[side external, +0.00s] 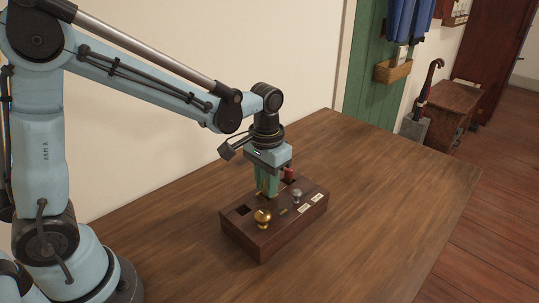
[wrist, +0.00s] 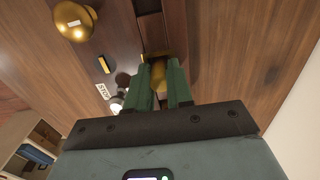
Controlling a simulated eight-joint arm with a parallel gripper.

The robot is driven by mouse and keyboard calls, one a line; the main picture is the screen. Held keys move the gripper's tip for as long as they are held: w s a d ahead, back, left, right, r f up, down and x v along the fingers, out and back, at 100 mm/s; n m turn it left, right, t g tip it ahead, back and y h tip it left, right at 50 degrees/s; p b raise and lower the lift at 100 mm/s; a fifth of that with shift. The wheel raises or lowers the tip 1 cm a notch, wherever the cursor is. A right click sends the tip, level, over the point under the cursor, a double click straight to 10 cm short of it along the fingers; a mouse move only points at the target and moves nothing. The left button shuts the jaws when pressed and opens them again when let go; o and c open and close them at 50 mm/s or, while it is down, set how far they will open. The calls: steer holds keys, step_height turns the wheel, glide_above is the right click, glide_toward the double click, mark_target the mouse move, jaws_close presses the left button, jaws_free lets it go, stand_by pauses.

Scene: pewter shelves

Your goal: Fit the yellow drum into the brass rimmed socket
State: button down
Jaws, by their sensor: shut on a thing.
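My gripper (side external: 267,188) is over the dark wooden box, its green fingers pointing down close to the top. In the wrist view the fingers (wrist: 164,88) are shut on the yellow drum (wrist: 158,70), which shows as a yellow-gold piece between them. Its lower end is hidden, so I cannot tell whether it touches the box or sits in an opening. In the side view the fingers hide most of it. I cannot make out the brass rimmed socket clearly; it may be behind the fingers.
The wooden box (side external: 262,240) stands on the brown table (side external: 390,190). On its top are a brass knob (side external: 262,216), a silver knob (side external: 297,195), a dark square opening (side external: 241,210), white labels (side external: 310,202) and a red piece (side external: 288,173). The table right of the box is clear.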

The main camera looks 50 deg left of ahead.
steer(key=shift+f, duration=0.1)
steer(key=c, duration=1)
jaws_free()
step_height(320, 180, up, 12)
steer(key=shift+s+a+f+t, duration=0.7)
steer(key=shift+s+t, duration=0.5)
steer(key=shift+s, duration=0.3)
steer(key=shift+s+a+f+t, duration=0.75)
steer(key=shift+s+t, duration=0.45)
steer(key=shift+s, duration=0.3)
steer(key=shift+s+a+f+t, duration=0.55)
steer(key=shift+s+f+t, duration=0.25)
steer(key=shift+s+t, duration=0.55)
steer(key=shift+s, duration=0.2)
